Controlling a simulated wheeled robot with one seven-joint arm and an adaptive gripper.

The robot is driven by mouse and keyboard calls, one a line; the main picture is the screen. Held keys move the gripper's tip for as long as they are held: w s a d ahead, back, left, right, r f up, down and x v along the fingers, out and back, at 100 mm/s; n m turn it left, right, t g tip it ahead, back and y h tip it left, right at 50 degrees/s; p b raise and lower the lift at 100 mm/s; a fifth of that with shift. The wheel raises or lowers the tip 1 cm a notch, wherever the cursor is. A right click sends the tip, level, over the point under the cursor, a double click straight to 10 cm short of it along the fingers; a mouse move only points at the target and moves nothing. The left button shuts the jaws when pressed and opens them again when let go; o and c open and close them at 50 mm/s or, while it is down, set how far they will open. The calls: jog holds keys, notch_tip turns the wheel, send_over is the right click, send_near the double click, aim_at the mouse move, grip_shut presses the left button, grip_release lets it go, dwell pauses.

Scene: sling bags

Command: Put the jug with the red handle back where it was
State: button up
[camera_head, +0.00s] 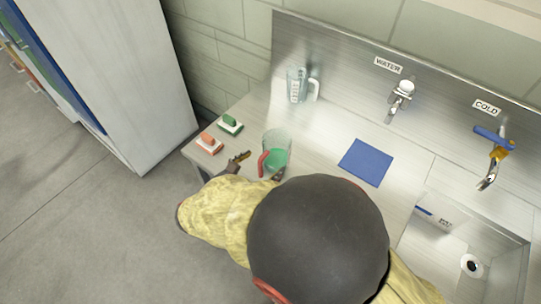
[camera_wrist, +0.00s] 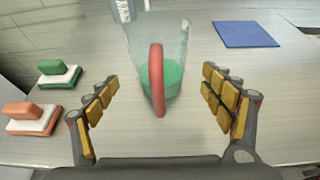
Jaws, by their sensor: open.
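The jug with the red handle (camera_head: 277,148) stands upright on the metal counter, clear with green showing in its lower part. Its red handle (camera_wrist: 157,80) faces my gripper in the wrist view. My gripper (camera_wrist: 160,105) is open, with its yellow-padded fingers to the left and right of the handle and apart from it. In the head view my gripper (camera_head: 262,166) is beside the jug at the counter's front edge, partly hidden by my own arm. A blue square mat (camera_head: 366,162) lies bare on the counter to the right of the jug.
A green sponge block (camera_head: 230,124) and an orange one (camera_head: 210,142) lie left of the jug. A clear jug with a white handle (camera_head: 297,85) stands behind by the wall. A water tap (camera_head: 400,97), a cold tap (camera_head: 492,160) and a sink (camera_head: 450,250) are to the right.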

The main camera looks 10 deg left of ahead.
jog(key=p+v, duration=0.1)
jog(key=v, duration=0.4)
jog(key=shift+s+r, duration=0.1)
jog(key=shift+s, duration=0.05)
jog(key=shift+a, duration=0.1)
